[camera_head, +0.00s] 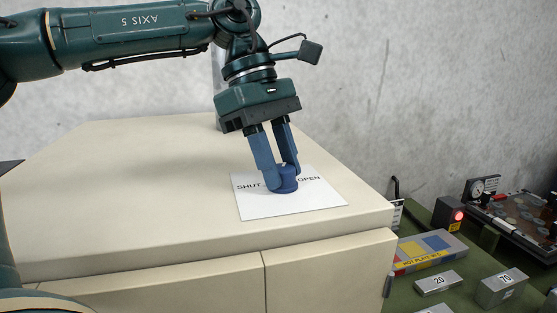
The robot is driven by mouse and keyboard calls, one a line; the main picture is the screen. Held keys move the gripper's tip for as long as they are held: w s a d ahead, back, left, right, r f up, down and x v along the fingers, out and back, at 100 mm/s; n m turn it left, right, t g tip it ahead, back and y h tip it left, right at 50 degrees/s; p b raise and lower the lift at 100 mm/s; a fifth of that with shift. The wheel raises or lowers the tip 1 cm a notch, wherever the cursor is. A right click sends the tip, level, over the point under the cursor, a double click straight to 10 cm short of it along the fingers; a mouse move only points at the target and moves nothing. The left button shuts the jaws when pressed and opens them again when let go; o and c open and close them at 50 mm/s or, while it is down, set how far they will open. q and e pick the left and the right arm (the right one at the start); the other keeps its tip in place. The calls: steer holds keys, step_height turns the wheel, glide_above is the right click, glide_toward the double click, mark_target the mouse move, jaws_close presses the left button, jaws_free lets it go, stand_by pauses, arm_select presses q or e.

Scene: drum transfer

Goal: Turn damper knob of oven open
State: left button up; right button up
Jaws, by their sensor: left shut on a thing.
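The blue damper knob (286,184) stands on a white label plate (290,209) on top of the cream oven (150,190). The plate reads "SHUT" to the left of the knob and "OPEN" to the right. My left gripper (279,178) points down from above, with its two blue fingers shut on the knob. The fingers cover part of the knob, and I cannot tell which way it is turned. My right gripper is not in view.
To the right of the oven, a green surface holds grey blocks marked 20 (438,282) and 70 (503,287), a coloured box (428,252) and a small box with a red light (449,216). A dark tray (515,222) lies behind. The oven top around the plate is clear.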

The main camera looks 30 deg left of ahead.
arm_select(q)
steer(key=m, duration=0.2)
steer(key=m+g, duration=0.1)
steer(key=m, duration=0.1)
steer(key=shift+w+m+g+y, duration=0.2)
steer(key=shift+m+g+y, duration=0.1)
steer(key=shift+d+m+g+y, duration=0.1)
steer(key=shift+m+g+y, duration=0.4)
steer(key=shift+m, duration=1.4)
steer(key=o, duration=1)
steer(key=shift+c, duration=0.2)
steer(key=v, duration=0.7)
steer(key=shift+w+r+g, duration=0.2)
steer(key=shift+g, duration=0.1)
steer(key=shift+f, duration=0.1)
